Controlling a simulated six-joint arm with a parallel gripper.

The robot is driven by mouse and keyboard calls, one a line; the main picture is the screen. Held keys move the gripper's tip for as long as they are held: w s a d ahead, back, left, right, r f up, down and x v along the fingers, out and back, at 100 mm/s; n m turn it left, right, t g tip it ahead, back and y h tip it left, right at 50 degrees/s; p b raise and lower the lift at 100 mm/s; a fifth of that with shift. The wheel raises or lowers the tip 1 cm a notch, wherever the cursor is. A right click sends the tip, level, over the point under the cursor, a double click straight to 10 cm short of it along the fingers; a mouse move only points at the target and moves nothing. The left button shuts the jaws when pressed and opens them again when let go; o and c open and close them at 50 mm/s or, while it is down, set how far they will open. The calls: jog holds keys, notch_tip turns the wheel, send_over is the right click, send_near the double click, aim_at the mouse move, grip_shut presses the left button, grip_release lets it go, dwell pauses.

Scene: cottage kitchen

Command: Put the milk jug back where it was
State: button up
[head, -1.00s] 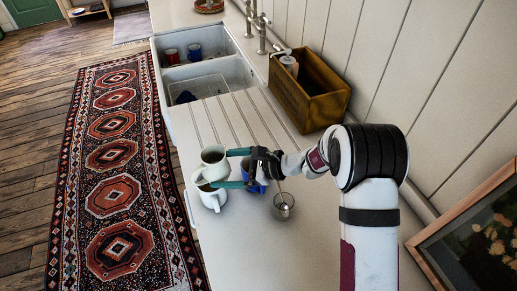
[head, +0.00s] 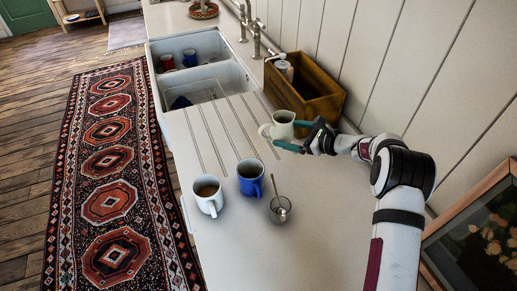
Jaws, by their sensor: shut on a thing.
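The milk jug (head: 282,124) is a small pale cream jug with its handle on the left side. My gripper (head: 290,135) is shut on it from the right, with the green fingers around its body. The jug looks upright, over or on the far right part of the counter (head: 225,240), close in front of the wooden box. I cannot tell whether its base touches the counter.
A white mug (head: 208,196) with brown drink, a blue mug (head: 250,177) and a glass with a spoon (head: 280,209) stand nearer. The wooden box (head: 318,97) holds a bottle. The sink (head: 200,75) holds red and blue mugs. Grooved counter left of the jug is clear.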

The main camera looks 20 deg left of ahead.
jog(key=a+f, duration=0.1)
jog(key=a, duration=0.1)
jog(key=a+f, duration=0.2)
jog(key=a, duration=0.1)
jog(key=a+f, duration=0.2)
jog(key=a, duration=0.1)
jog(key=shift+a, duration=0.25)
jog(key=shift+a+f, duration=0.15)
jog(key=shift+f, duration=1.9)
jog(key=shift+f, duration=0.1)
jog(key=o, duration=1.5)
jog(key=shift+s+f, duration=0.1)
